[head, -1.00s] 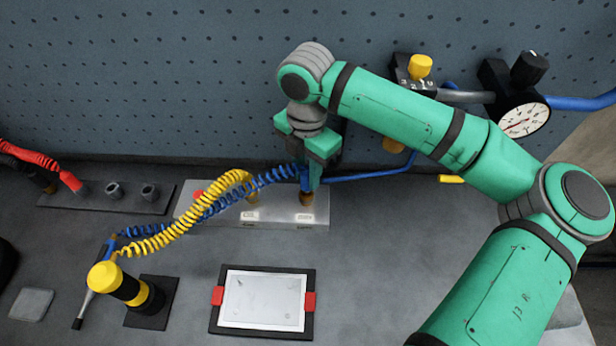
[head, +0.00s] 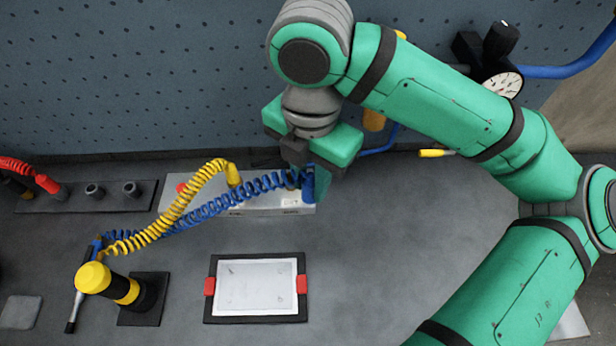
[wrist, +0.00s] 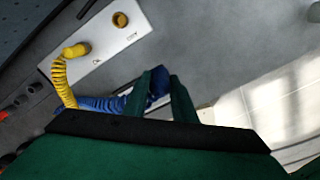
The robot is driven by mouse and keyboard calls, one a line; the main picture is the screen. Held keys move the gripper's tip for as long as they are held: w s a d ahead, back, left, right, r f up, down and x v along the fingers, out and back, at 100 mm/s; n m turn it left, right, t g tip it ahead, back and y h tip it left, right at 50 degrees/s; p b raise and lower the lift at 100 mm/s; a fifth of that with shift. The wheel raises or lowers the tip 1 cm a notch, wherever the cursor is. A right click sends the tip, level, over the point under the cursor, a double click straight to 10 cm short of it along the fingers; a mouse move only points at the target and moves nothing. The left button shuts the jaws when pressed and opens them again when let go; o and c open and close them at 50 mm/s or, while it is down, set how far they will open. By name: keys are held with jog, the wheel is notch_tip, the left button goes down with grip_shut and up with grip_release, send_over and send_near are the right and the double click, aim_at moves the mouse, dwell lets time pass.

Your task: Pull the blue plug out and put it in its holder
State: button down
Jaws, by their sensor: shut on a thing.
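My gripper (head: 305,176) is shut on the blue plug (head: 309,186), above the right end of the pale metal socket block (head: 272,208). In the wrist view the blue plug (wrist: 158,82) sits between my two fingers (wrist: 161,98). An empty brass socket (wrist: 120,19) shows on the block, apart from the plug. The blue coiled cord (head: 215,207) runs left from the plug. A yellow plug (head: 234,176) stands in the same block. A dark strip (head: 75,204) at the left carries two empty round holders (head: 95,191) (head: 130,189) and a red plug (head: 48,185).
A yellow-and-black post (head: 112,284) stands front left, where the cords gather. A framed white panel (head: 255,287) with red clips lies in front. A gauge (head: 503,84) and blue hose are at the back right. The yellow cord (head: 180,203) crosses the blue one.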

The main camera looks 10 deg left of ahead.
jog(key=shift+w+r, duration=0.2)
jog(key=shift+r, duration=0.5)
jog(key=shift+s+d+r, duration=0.15)
jog(key=shift+r, duration=0.25)
jog(key=shift+s+a+r, duration=0.1)
jog(key=shift+a+r, duration=0.25)
jog(key=shift+r, duration=0.25)
jog(key=shift+d+r, duration=0.15)
